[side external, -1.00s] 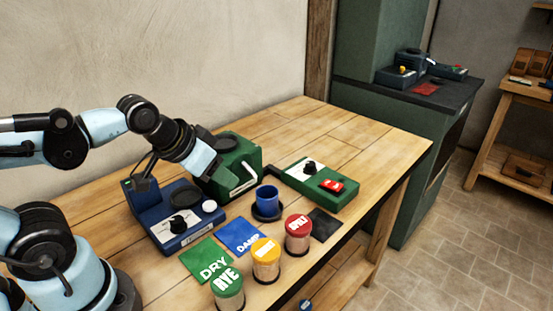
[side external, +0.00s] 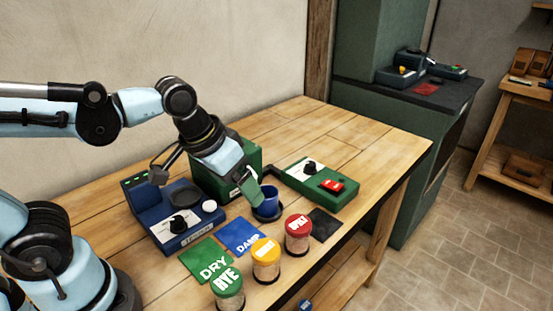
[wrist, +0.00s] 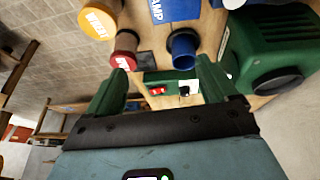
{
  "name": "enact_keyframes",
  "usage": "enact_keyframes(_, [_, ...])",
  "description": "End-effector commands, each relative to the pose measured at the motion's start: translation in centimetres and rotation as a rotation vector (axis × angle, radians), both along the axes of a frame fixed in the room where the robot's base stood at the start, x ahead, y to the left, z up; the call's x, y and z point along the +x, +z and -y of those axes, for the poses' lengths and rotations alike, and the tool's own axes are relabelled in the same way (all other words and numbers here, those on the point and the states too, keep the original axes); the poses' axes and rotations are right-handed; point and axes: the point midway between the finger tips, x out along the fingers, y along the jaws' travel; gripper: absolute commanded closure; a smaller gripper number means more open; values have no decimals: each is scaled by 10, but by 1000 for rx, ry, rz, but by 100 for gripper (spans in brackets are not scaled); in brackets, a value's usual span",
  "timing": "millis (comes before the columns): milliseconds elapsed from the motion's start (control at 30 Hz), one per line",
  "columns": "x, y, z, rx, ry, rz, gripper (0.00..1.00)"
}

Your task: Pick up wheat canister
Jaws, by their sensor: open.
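The yellow-lidded canister (side external: 266,262) stands on the wooden table between the green-lidded RYE canister (side external: 228,286) and the red-lidded canister (side external: 298,238). Its lid lettering is too blurred in the side view to read surely; I take it as the wheat canister. In the wrist view the yellow lid (wrist: 98,20) is at the top left, outside the fingers, and the red-lidded canister (wrist: 124,50) is beside the left finger. My gripper (side external: 256,187) is open and empty above the table, beside the blue cup (side external: 271,203), behind the canisters. The green fingers (wrist: 163,84) stand wide apart in the wrist view.
A blue scale-like device (side external: 174,224), a green machine (side external: 240,160) and a green control box (side external: 318,180) stand around the gripper. Green DRY (side external: 205,258), blue DAMP (side external: 241,237) and black (side external: 324,222) mats lie near the canisters. The table's front edge is close to them.

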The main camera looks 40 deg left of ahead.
Motion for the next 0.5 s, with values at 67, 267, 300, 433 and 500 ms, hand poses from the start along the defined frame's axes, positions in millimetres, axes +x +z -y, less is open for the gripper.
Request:
enact_keyframes(67, [2,0,24,-6,-10,-95,14])
enact_keyframes(267, [-4,-4,69,23,4,-294,14])
enact_keyframes(300, [-5,-5,75,32,7,-321,14])
enact_keyframes(433, [-9,-7,88,55,17,-378,14])
enact_keyframes(500, [-10,-9,90,60,21,-390,14])
